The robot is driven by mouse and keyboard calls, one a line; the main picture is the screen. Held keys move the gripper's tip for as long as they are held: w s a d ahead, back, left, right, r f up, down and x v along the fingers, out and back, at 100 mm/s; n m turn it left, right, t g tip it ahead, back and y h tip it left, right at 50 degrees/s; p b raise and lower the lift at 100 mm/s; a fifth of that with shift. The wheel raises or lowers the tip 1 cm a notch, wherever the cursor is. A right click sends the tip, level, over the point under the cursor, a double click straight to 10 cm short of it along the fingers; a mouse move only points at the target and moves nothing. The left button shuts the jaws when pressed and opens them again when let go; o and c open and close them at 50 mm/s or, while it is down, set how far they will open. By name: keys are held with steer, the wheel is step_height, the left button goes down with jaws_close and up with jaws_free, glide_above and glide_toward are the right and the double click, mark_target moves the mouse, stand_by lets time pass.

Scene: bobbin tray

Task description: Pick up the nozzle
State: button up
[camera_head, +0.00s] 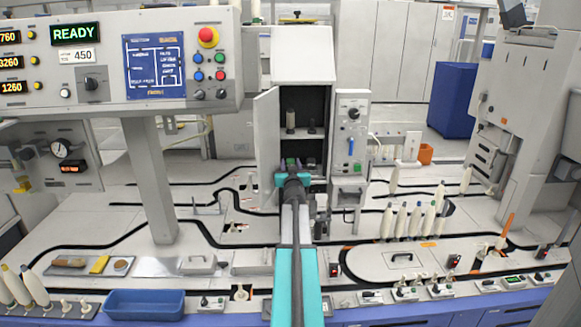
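My arm, teal and grey, reaches from the bottom middle toward an open cabinet (303,57). My gripper (291,170) is at the cabinet's lower opening, seen from behind. Its fingertips are hidden or too small to read, so I cannot tell whether it is open or holds anything. On the cabinet's upper shelf stand a grey upright cylinder (290,121) and a small dark piece (311,127). Small green and dark pieces show near my gripper on the lower level. I cannot tell for certain which piece is the nozzle.
The cabinet's door (267,150) is swung open on the left. A control box (350,135) stands close on the right. White bobbins (402,220) stand farther right. A blue tray (145,304) lies at the front left, and a grey post (150,185) rises left of my arm.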

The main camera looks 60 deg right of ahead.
stand_by(0.3)
steer(key=c, duration=0.9)
steer(key=shift+o, duration=0.2)
steer(key=shift+r, duration=0.1)
step_height(320, 180, up, 4)
steer(key=p, duration=0.3)
steer(key=shift+f+p, duration=0.2)
steer(key=shift+p, duration=0.1)
steer(key=shift+s+a+f, duration=0.1)
steer(key=shift+s+a, duration=0.1)
steer(key=shift+a, duration=0.15)
steer(key=w+a+r+v, duration=0.1)
steer(key=v, duration=1.4)
steer(key=shift+r+p, duration=0.25)
steer(key=shift+p, duration=0.1)
steer(key=shift+w, duration=0.1)
